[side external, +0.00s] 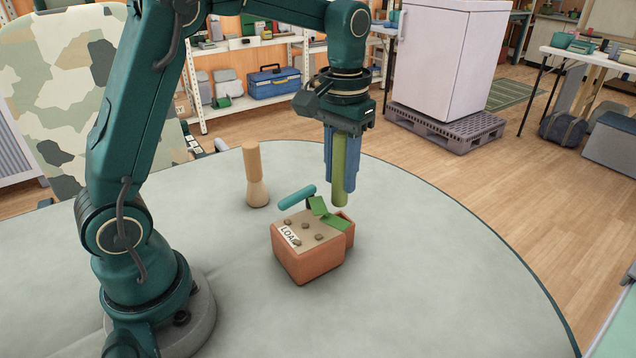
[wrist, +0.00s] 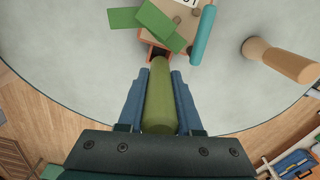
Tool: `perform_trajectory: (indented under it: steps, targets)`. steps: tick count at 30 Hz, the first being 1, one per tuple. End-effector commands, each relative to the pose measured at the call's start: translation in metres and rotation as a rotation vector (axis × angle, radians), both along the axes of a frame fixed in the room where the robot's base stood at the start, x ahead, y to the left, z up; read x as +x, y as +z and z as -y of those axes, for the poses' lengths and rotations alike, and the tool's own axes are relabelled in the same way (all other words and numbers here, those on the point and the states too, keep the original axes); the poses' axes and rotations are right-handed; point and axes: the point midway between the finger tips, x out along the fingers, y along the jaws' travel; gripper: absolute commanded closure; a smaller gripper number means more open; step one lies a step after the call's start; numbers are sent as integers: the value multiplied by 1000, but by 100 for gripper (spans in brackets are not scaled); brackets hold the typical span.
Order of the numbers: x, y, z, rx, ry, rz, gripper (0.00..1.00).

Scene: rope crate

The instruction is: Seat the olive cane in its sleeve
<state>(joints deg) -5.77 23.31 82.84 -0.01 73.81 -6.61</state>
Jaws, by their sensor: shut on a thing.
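My gripper (side external: 342,170) points down and is shut on the olive cane (side external: 339,185), which hangs upright between the blue fingers. In the wrist view the cane (wrist: 160,100) runs between the fingers towards a terracotta block marked "LOAM" (side external: 310,262). A small terracotta socket, apparently the sleeve (side external: 350,232), stands at the block's right side. Its dark opening shows just beyond the cane's tip in the wrist view (wrist: 150,52), partly hidden by a green strip and the cane. The cane's lower end appears above the socket, apart from it; the exact alignment is unclear.
Green strips (side external: 330,215) lie across the block's top near the socket. A teal rod (side external: 297,197) lies at the block's back edge. A wooden peg-like piece (side external: 256,180) stands behind left. The round table (side external: 440,270) is clear to the right.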

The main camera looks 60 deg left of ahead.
Motion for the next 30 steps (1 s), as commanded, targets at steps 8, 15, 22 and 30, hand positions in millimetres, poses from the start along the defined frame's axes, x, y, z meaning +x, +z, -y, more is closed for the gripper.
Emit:
perform_trajectory:
  steps: [8, 15, 22, 30]
  targets:
    - [0, 0, 0, 0, 0, 0, 100]
    - [0, 0, 0, 0, 0, 0, 100]
    - [0, -8, 0, 0, 0, -2, 100]
    - [0, -18, 0, 0, 0, -1, 100]
